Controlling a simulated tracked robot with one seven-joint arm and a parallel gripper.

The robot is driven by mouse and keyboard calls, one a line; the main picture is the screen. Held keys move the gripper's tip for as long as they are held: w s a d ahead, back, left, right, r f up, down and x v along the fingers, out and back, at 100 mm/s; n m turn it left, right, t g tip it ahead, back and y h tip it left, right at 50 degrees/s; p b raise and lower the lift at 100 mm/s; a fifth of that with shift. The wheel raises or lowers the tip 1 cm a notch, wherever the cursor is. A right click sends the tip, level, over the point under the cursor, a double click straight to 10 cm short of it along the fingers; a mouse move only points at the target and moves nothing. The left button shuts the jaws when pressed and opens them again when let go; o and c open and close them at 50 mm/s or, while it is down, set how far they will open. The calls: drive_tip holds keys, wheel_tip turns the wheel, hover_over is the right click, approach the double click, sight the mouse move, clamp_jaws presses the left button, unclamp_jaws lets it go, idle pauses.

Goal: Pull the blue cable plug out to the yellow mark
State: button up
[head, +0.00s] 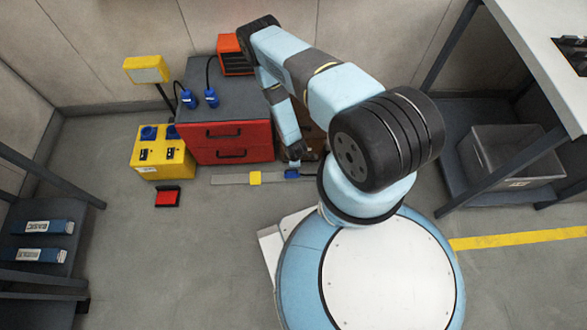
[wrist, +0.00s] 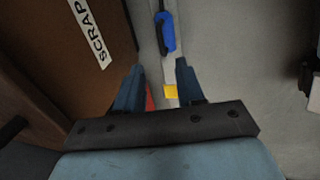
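The blue cable plug (head: 291,174) lies on a narrow grey strip (head: 225,179) on the floor, at the strip's right part. A yellow mark (head: 255,178) sits on the strip to the left of the plug. In the wrist view the blue plug (wrist: 166,33) is ahead of the fingertips, and the yellow mark (wrist: 170,91) shows between the fingers, farther off below them. My gripper (wrist: 160,68) is open and empty, apart from the plug. In the head view my gripper (head: 298,156) is just behind the plug, its fingers small and partly unclear.
A brown box (wrist: 60,45) marked SCRAP stands close on the left in the wrist view. A red-drawered cabinet (head: 222,143) with two other blue plugs (head: 211,98) on top stands behind the strip. A yellow box (head: 160,152) and red tray (head: 168,197) are left.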

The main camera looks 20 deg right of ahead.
hover_over(292, 173)
drive_tip(key=f, duration=0.8)
drive_tip(key=d+f, duration=0.1)
drive_tip(key=f, duration=0.3)
drive_tip(key=shift+s, duration=0.35)
drive_tip(key=shift+c, duration=0.3)
clamp_jaws()
